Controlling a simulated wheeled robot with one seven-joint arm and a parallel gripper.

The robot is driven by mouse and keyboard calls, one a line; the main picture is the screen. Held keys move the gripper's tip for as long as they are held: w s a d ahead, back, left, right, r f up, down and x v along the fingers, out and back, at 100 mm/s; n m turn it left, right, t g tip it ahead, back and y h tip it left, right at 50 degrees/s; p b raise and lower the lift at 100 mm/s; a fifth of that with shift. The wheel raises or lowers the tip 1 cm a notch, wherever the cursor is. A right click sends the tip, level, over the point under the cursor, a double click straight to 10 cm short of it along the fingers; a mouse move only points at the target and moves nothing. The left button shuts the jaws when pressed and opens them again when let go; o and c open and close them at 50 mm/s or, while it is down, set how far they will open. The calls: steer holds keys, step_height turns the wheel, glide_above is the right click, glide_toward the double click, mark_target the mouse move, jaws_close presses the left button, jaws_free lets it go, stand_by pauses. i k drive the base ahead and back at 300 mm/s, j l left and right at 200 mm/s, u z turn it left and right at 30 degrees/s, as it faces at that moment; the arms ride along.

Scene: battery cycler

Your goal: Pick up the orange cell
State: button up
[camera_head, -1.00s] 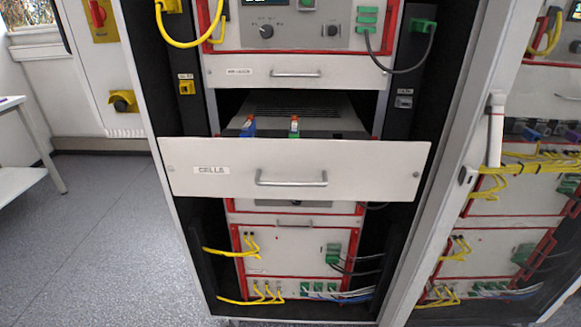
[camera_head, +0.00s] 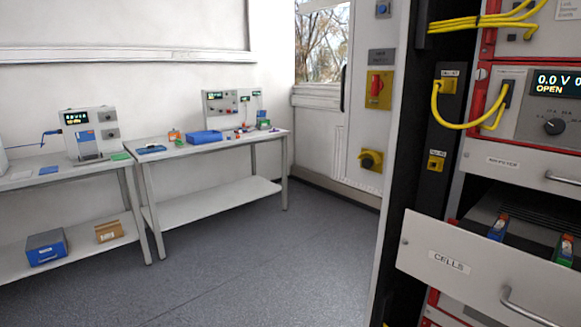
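A small orange item (camera_head: 174,135) stands on the far bench, left of a blue tray (camera_head: 205,137); it is too small to tell if it is a cell. In the open drawer labelled CELLS (camera_head: 455,262), a blue holder (camera_head: 497,232) and a green holder (camera_head: 564,252) each have a small part with orange-red and white on top. I cannot tell from here whether either part is a cell. My gripper is not in view.
The far bench (camera_head: 270,137) also holds a panel with a display (camera_head: 232,106). A nearer bench at left carries another display unit (camera_head: 90,133). A blue box (camera_head: 46,248) and a brown box (camera_head: 109,231) sit on its lower shelf. The grey floor (camera_head: 270,265) between benches and rack is clear.

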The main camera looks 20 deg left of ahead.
mark_target(172, 136)
steer(key=i+j+u, duration=0.55)
steer(key=i, duration=0.2)
steer(key=i+u, duration=0.3)
steer(key=i+j+u, duration=0.1)
steer(key=i, duration=1.15)
steer(key=i+u, duration=0.15)
steer(key=i, duration=1.1)
steer(key=i+l+u, duration=0.1)
steer(key=i, duration=1.15)
steer(key=i+l+u, duration=0.1)
steer(key=i+u, duration=0.35)
steer(key=i+l+u, duration=0.25)
steer(key=u, duration=0.2)
steer(key=i+l+u, duration=0.5)
steer(key=k+j, duration=0.05)
steer(key=j, duration=0.05)
